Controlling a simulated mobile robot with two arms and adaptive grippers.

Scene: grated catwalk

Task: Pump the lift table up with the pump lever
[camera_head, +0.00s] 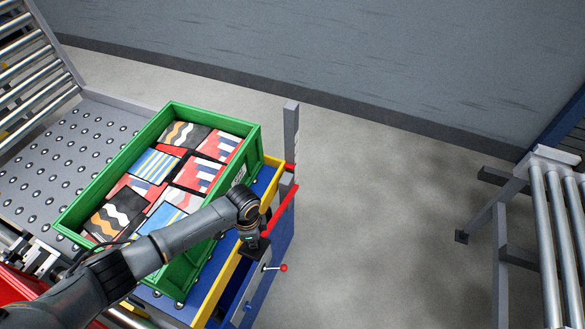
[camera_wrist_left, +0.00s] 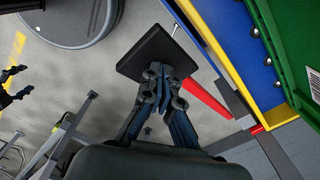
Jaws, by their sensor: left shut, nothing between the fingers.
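The lift table (camera_head: 287,225) has a blue body and a yellow-edged top, seen at the centre of the head view. The pump lever (camera_head: 282,207) is a red bar along its right side. In the wrist view the red bar (camera_wrist_left: 205,98) runs down to the right from near a flat black plate (camera_wrist_left: 150,55). My left gripper (camera_head: 252,238) is shut and empty. Its closed fingertips (camera_wrist_left: 160,72) are at the plate's near edge; I cannot tell whether they touch. The join of bar and plate is partly hidden by the fingers.
A green crate (camera_head: 258,143) of patterned boxes stands on the lift table. A ball-studded transfer table (camera_head: 50,165) adjoins it on the left. A small red-knobbed lever (camera_head: 283,268) sticks out on its right. A roller conveyor (camera_head: 555,235) stands far right, with clear floor between.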

